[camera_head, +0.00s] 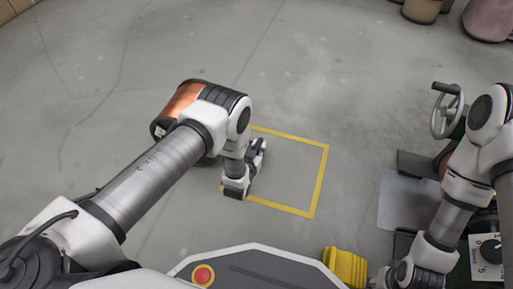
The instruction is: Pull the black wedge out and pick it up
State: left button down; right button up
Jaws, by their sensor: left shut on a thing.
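A copper spool (182,101) lies on the grey floor, partly hidden behind my left arm. My left gripper (258,152) is to the right of the spool, at the left side of a yellow floor outline. It is shut on a small dark thing, which I take to be the black wedge; the jaws and wrist hide most of it, so its shape is not clear. The gripper is apart from the spool in the picture. My right arm's wrist is low at the bottom right, and its jaws do not show.
The yellow square outline (321,180) on the floor is mostly bare inside. A machine with a handwheel (446,110) stands at the right beside my right arm. A yellow block (345,268) is at the bottom. Brown containers (422,9) stand at the far top right. The middle floor is clear.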

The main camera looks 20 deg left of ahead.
pick_arm(q)
jog(key=shift+s+d, duration=0.1)
jog(key=shift+d, duration=0.1)
pick_arm(e)
jog(key=shift+s+d, duration=0.1)
jog(key=shift+s, duration=0.15)
pick_arm(q)
jog(key=c, duration=1)
grip_release()
jog(key=shift+s, duration=0.1)
jog(key=v, duration=0.8)
pick_arm(e)
jog(key=shift+s+d, duration=0.1)
